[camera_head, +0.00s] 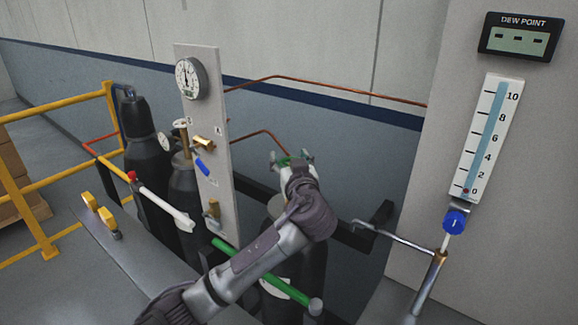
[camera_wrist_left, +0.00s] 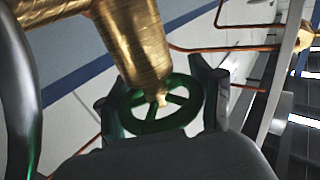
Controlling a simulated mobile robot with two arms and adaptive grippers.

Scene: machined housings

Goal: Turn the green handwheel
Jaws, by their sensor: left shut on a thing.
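The green handwheel (camera_head: 291,160) shows only in small part in the head view, beyond my left gripper (camera_head: 293,163). In the left wrist view the handwheel (camera_wrist_left: 160,126) is a round rim with spokes, mounted on a brass valve body (camera_wrist_left: 128,45). The two dark fingers of my left gripper (camera_wrist_left: 160,98) stand on opposite sides of the rim and are shut on it. My wrist hides most of the valve and the cylinder top in the head view. My right gripper is in neither view.
A panel (camera_head: 212,120) with a gauge (camera_head: 191,78) stands left of my left gripper. A copper pipe (camera_head: 330,90) runs along the wall. A dew point display (camera_head: 519,38) and scale (camera_head: 487,135) are at right.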

